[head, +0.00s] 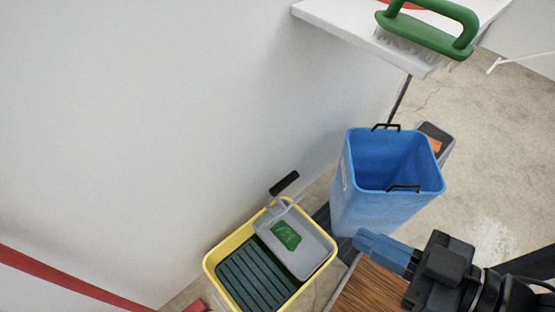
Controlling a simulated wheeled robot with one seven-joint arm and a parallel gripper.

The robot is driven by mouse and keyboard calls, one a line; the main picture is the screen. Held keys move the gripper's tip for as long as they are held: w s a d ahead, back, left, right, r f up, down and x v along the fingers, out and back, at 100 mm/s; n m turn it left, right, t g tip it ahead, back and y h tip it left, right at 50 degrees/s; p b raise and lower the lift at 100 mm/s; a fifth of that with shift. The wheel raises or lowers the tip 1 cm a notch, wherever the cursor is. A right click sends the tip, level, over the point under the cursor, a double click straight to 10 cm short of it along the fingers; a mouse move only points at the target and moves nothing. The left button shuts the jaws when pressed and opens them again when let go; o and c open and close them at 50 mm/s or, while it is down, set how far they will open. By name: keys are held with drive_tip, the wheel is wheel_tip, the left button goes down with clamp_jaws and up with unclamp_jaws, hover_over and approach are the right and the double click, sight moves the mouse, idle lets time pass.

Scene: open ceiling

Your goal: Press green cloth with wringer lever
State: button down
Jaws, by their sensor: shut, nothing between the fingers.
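A yellow bucket (213,272) stands on the floor at the lower middle of the head view. A grey wringer tray (314,244) sits in its upper right part, and the green cloth (286,235) lies on the tray. The wringer lever (285,184) has a black grip and rises at the back of the tray, tilted up to the right. My gripper (362,241) is at the lower right, shut and empty, pointing left. It is to the right of the bucket, apart from the lever and cloth.
A tall blue bin (378,212) with black handles stands just behind my gripper. A white shelf (345,29) holds a green brush (425,32) at the top. A brown wooden surface (372,290) lies below my gripper. A white wall runs along the left.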

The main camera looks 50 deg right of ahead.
wheel_tip(320, 180, up, 12)
drive_tip(key=w+f+p, duration=0.1)
drive_tip(key=p, duration=1.2)
drive_tip(key=w+f+m+g, duration=0.1)
drive_tip(key=w+f+g, duration=0.2)
drive_tip(key=w+f, duration=0.35)
drive_tip(key=w+f+g, duration=0.3)
drive_tip(key=f, duration=0.7)
drive_tip(key=w+f+m+g, duration=0.1)
drive_tip(key=w+f+g, duration=0.2)
drive_tip(key=w+f, duration=0.35)
drive_tip(key=w+d+g, duration=0.7)
drive_tip(key=w+d, duration=0.3)
drive_tip(key=d, duration=0.1)
drive_tip(key=shift+d+r+g, duration=0.15)
drive_tip(key=shift+r+g, duration=0.25)
drive_tip(key=shift+r, duration=0.05)
wheel_tip(320, 180, down, 10)
drive_tip(key=s, duration=0.1)
drive_tip(key=shift+s+a, duration=0.2)
drive_tip(key=shift+a, duration=0.05)
